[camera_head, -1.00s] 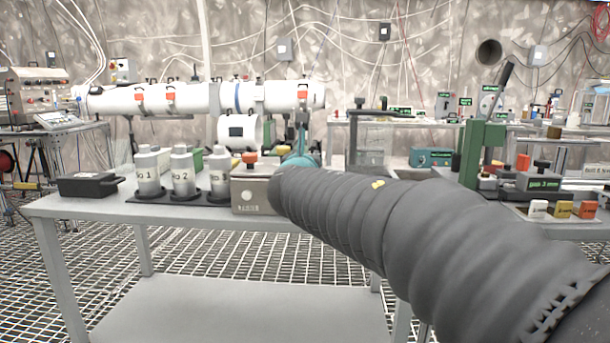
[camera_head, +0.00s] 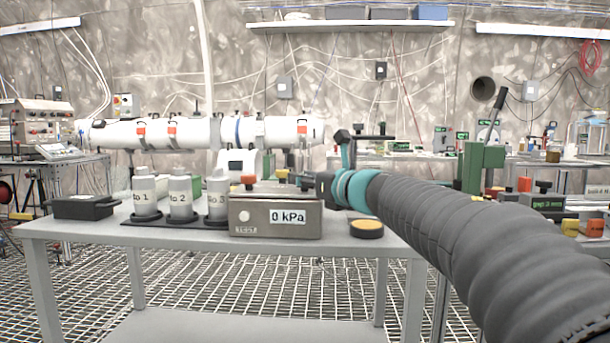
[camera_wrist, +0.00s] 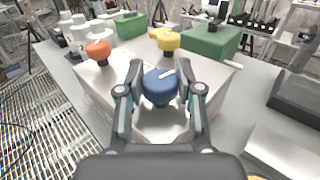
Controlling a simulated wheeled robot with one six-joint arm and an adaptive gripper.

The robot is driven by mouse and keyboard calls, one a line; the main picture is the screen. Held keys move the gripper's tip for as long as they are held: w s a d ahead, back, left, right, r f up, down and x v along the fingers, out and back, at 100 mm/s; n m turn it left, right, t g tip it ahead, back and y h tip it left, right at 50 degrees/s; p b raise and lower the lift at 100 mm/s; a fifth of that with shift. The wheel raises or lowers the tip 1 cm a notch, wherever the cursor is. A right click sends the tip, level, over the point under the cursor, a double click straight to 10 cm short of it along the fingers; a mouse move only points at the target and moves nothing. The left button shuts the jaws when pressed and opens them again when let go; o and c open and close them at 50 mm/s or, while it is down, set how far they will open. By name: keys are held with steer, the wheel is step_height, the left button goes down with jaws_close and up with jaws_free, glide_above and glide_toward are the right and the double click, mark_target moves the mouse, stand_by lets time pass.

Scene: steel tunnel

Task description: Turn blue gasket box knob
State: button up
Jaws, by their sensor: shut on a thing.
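The gasket box (camera_head: 250,215) is a brown-grey metal box on the table, with a small display reading 0 kPa on its front. In the wrist view its top (camera_wrist: 205,82) carries a blue knob (camera_wrist: 158,92) with a white pointer line slanting to the upper right. My gripper (camera_wrist: 161,72) reaches over the box, one finger on each side of the blue knob, shut on it. In the head view my gripper (camera_head: 318,183) is at the right end of the box top, and the blue knob is hidden there.
An orange knob (camera_wrist: 98,50) and a yellow knob (camera_wrist: 166,40) stand close by on the same box. Labelled grey bottles (camera_head: 180,196) and a black case (camera_head: 84,207) are to the left. A round yellow-topped disc (camera_head: 366,227) lies just right of the box.

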steer(key=n+g+y+p, duration=0.1)
steer(key=n+g+y, duration=0.1)
steer(key=n+g, duration=0.1)
steer(key=n+g+y+p, duration=0.1)
steer(key=n+g+y, duration=0.2)
steer(key=g, duration=0.2)
steer(key=shift+w+r, duration=0.1)
steer(key=shift+w, duration=0.1)
steer(key=n+g+p, duration=0.2)
steer(key=g, duration=0.2)
steer(key=n+g+y+p, duration=0.1)
steer(key=n+g+p, duration=0.1)
steer(key=n+g, duration=0.1)
steer(key=shift+r+g, duration=0.1)
steer(key=shift+g, duration=0.3)
steer(key=shift+s+n+g+p, duration=0.1)
steer(key=shift+n+g+p, duration=0.8)
steer(key=shift+g, duration=0.3)
steer(key=shift+f, duration=0.2)
steer(key=o, duration=1.2)
